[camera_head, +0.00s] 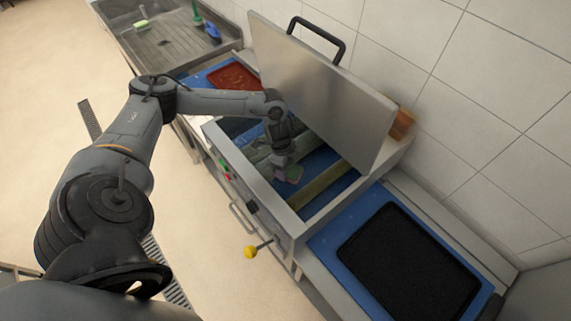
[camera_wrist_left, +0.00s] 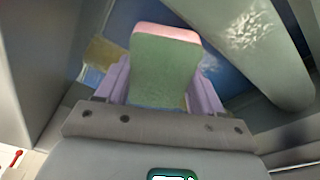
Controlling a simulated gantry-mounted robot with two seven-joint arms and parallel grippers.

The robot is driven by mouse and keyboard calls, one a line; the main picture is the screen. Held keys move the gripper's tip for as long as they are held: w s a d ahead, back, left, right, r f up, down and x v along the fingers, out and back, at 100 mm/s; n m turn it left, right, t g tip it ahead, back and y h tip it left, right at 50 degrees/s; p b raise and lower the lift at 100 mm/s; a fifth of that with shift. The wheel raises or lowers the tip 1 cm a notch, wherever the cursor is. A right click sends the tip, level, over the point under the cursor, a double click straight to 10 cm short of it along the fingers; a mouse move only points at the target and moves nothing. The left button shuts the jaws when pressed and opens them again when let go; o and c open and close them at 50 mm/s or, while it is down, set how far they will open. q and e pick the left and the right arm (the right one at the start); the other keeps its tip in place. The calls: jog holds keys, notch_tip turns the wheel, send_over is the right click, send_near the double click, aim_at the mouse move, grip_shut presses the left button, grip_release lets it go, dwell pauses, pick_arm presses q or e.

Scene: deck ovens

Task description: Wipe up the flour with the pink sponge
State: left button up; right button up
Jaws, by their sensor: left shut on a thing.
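My left gripper (camera_head: 284,163) is inside the open metal box (camera_head: 293,199), under its raised lid. It is shut on the sponge (camera_head: 294,173). In the left wrist view the sponge (camera_wrist_left: 165,65) has a large green face and a pink edge at its far end, held between my gripper's purple fingers (camera_wrist_left: 164,92). White speckles that look like flour (camera_wrist_left: 246,30) lie on a rounded pale bar (camera_wrist_left: 262,60) to the right of the sponge, apart from it in the picture. Whether the sponge touches the surface below cannot be told. My right gripper is not in view.
The raised steel lid (camera_head: 325,85) stands behind my left gripper, and the box walls surround it. A black tray (camera_head: 411,265) lies on a blue surface at right. A red tray (camera_head: 234,76) is at back left, near a sink (camera_head: 165,45). A yellow knob (camera_head: 250,252) sticks out in front.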

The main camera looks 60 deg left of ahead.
aim_at(289, 169)
pick_arm(q)
notch_tip(289, 169, up, 3)
jog(key=p, duration=0.2)
jog(key=shift+d+r+p, duration=0.1)
jog(key=shift+r+p, duration=0.05)
jog(key=shift+p, duration=0.15)
jog(key=shift+r+p, duration=0.35)
jog(key=shift+p, duration=0.05)
jog(key=shift+r+p, duration=0.7)
jog(key=shift+p, duration=0.05)
jog(key=shift+r+p, duration=1.3)
